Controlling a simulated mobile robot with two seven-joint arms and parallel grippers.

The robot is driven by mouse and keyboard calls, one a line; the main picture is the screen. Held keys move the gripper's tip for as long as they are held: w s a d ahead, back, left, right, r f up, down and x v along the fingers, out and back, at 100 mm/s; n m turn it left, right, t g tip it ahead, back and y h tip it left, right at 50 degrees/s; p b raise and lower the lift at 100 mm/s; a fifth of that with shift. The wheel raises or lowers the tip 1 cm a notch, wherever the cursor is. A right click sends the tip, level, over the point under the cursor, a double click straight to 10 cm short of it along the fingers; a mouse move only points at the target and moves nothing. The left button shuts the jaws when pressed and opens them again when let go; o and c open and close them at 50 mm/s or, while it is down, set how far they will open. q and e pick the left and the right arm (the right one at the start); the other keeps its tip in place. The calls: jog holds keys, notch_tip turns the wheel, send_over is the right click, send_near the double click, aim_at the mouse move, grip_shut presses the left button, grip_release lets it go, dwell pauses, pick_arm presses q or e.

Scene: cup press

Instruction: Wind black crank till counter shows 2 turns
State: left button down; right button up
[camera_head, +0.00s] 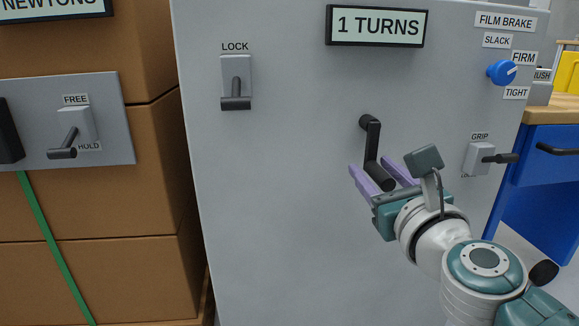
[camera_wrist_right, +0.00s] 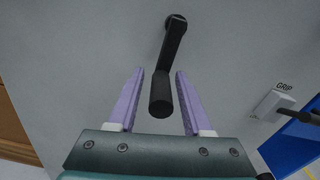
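The black crank (camera_head: 371,150) is mounted on the grey panel, with its arm hanging down from the pivot and its handle sticking out at the lower end. The counter (camera_head: 377,26) above it reads "1 TURNS". My right gripper (camera_head: 383,172) is at the crank handle, its purple fingers apart on either side of it. In the right wrist view the crank handle (camera_wrist_right: 160,97) lies between the open fingers (camera_wrist_right: 158,85), with a gap visible on both sides. My left gripper is not in view.
A LOCK lever (camera_head: 236,95) is on the panel at left. A GRIP lever (camera_head: 490,157) is close to the right of my right gripper. A blue FILM BRAKE knob (camera_head: 502,72) sits at upper right. Stacked cardboard boxes (camera_head: 100,190) stand at left, a blue drawer unit (camera_head: 550,190) at right.

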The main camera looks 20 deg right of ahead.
jog(key=shift+o, duration=0.4)
jog(key=shift+s, duration=0.1)
jog(key=shift+s, duration=0.3)
jog(key=v, duration=0.9)
jog(key=shift+p, duration=0.3)
